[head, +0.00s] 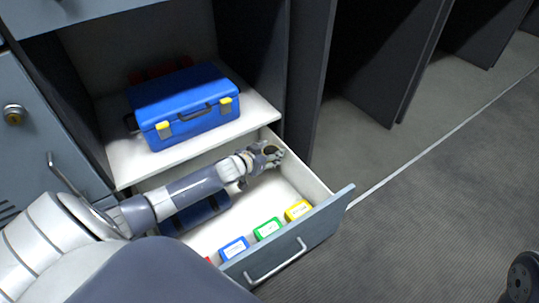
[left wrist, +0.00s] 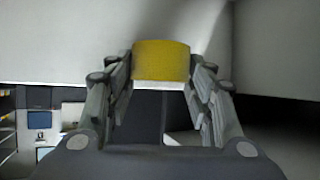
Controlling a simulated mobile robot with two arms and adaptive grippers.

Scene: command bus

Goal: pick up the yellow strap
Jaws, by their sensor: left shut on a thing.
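The yellow strap (left wrist: 161,60) shows as a smooth yellow block between the fingertips in the left wrist view. My left gripper (left wrist: 161,72) is shut on it, with a finger on each side. In the head view my left gripper (head: 266,156) is over the inside of the open drawer (head: 322,228), near its right wall. The strap cannot be made out clearly in the head view, where the fingers largely hide it.
Yellow (head: 298,210), green (head: 267,229) and blue (head: 234,248) labelled boxes lie along the drawer front, with a red one partly hidden. A dark blue roll (head: 197,212) lies under my forearm. A blue toolbox (head: 185,105) stands on the shelf above.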

